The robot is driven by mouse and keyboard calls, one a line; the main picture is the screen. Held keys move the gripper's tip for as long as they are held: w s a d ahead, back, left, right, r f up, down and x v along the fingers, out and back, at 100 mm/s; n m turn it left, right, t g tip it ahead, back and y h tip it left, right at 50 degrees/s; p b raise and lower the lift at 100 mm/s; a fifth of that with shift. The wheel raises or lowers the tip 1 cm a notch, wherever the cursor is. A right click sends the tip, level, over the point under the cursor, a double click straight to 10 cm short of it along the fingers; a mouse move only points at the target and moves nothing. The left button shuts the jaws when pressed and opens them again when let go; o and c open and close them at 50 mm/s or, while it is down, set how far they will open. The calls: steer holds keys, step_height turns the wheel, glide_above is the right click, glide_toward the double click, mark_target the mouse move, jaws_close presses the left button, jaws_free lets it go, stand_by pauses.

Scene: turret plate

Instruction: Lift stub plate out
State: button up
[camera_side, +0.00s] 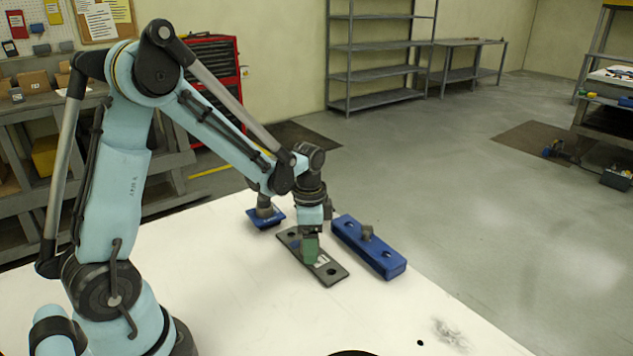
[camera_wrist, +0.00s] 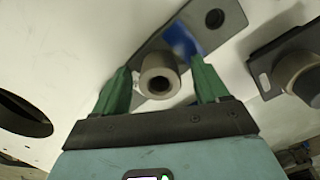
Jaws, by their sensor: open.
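The stub plate is a flat dark grey bar (camera_side: 331,271) lying on the white table in the side view, with a round hole near each end. In the wrist view the plate (camera_wrist: 228,22) runs diagonally, with a blue patch on it. A grey hollow cylindrical stub (camera_wrist: 160,76) stands up at the plate. My gripper (camera_side: 309,249) is low over the plate's middle. In the wrist view its green fingers (camera_wrist: 162,74) are open, one on each side of the stub, with gaps visible. The side view hides the stub behind the fingers.
A long blue block (camera_side: 385,262) with a grey stub lies right of the plate. A blue square piece (camera_side: 265,219) with a grey stub stands behind left. A dark round opening (camera_wrist: 20,114) is at left in the wrist view. The table's front right is mostly clear.

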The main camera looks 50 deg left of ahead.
steer(key=shift+c, duration=0.2)
jaws_close()
stand_by(0.3)
